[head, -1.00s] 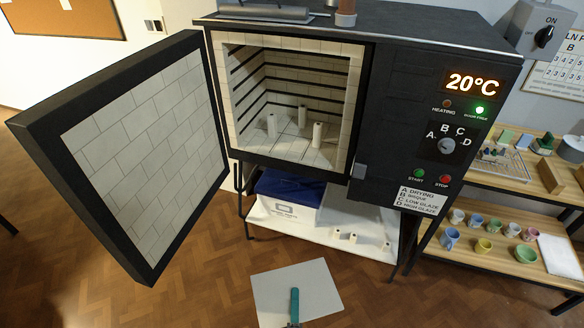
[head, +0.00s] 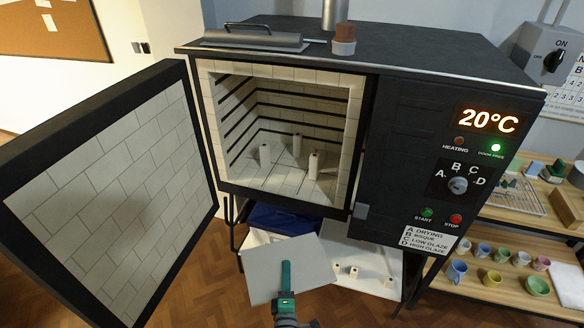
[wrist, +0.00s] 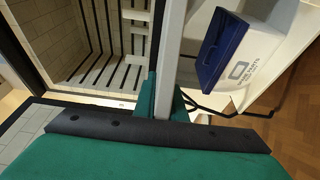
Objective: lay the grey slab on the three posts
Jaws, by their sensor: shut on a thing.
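The grey slab (head: 312,262) is held in front of the kiln, below its open mouth. My gripper (head: 286,270) is shut on the slab's near edge. In the wrist view the slab (wrist: 173,60) shows edge-on as a long narrow strip between the green fingers of my gripper (wrist: 163,100). The three posts stand upright on the kiln floor, apart from each other: a left post (head: 265,156), a back post (head: 297,145) and a right post (head: 313,165). Nothing lies on their tops.
The kiln door (head: 120,185) is swung open to the left. The kiln's front sill (head: 280,202) lies between slab and posts. Below are a blue-lidded box (wrist: 220,45) and several short posts on a white shelf (head: 380,262). A shelf of cups (head: 500,270) stands right.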

